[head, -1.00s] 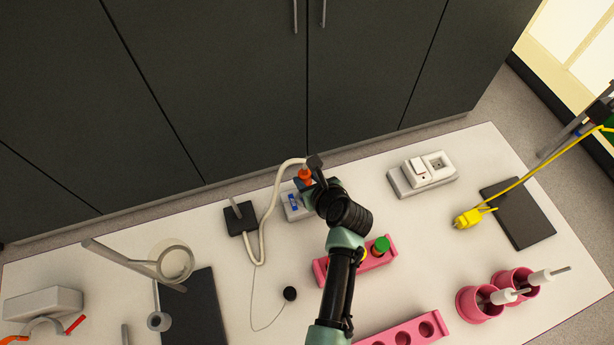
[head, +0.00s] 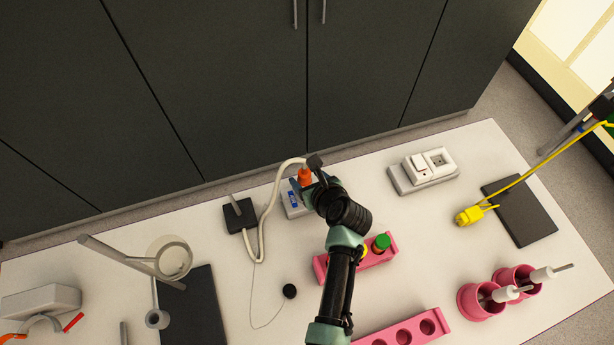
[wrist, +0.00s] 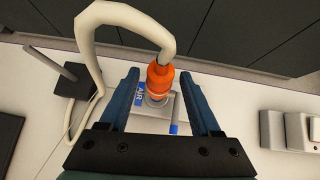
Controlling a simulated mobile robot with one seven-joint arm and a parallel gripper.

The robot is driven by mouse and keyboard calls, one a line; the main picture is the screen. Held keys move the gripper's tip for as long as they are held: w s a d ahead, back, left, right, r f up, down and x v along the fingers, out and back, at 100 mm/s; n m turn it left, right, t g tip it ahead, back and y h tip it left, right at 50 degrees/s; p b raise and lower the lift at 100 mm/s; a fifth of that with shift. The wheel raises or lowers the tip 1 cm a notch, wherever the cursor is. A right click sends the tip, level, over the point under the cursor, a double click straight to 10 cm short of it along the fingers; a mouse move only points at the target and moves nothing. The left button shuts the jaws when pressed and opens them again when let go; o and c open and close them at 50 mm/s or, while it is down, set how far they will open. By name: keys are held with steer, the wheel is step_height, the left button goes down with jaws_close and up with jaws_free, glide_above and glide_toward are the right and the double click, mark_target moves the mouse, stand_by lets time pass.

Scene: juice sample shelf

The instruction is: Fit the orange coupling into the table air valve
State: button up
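The orange coupling (wrist: 160,77) stands upright with a cream hose (wrist: 112,12) bent out of its top. It also shows in the head view (head: 304,177). Below it is the table air valve (wrist: 150,120), a grey block with a blue AIR label and a metal collar under the coupling. The coupling is in line with the collar; I cannot tell how deeply it sits. My gripper (wrist: 160,74) is open, its two blue fingers on either side of the coupling with gaps to both. In the head view, my wrist partly hides the valve (head: 290,208).
A black hose base (head: 239,217) stands left of the valve. A white switch and socket box (head: 422,172) is to the right. A pink rack (head: 375,258) with capped items is close by my arm. Dark cabinets (head: 220,80) rise behind the table.

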steer(key=shift+o, duration=0.2)
steer(key=b+v, duration=0.1)
steer(key=v, duration=1.2)
steer(key=w+a+r+n+t+h+b, duration=0.1)
steer(key=w+r+n+t+b, duration=0.2)
steer(key=w+r+n+t, duration=0.7)
steer(key=r+n+g+h+b, duration=0.1)
steer(key=r+n+h+b, duration=0.35)
steer(key=r, duration=1.25)
steer(key=s+a+r+n+t+b, duration=0.1)
steer(key=s+r+n+t, duration=0.2)
steer(key=s+r+n, duration=0.2)
steer(key=s+a+r+n+t+y, duration=0.1)
steer(key=s+r+n+t, duration=0.2)
steer(key=r+n, duration=0.3)
steer(key=s+a+r+n+t+b, duration=0.1)
steer(key=s+r+n+t, duration=0.2)
steer(key=r, duration=1)
steer(key=s+n, duration=0.3)
steer(key=shift+s+a+y+b, duration=0.2)
steer(key=shift+s+y+b, duration=0.1)
steer(key=shift+y+b, duration=0.05)
steer(key=shift+f, duration=0.1)
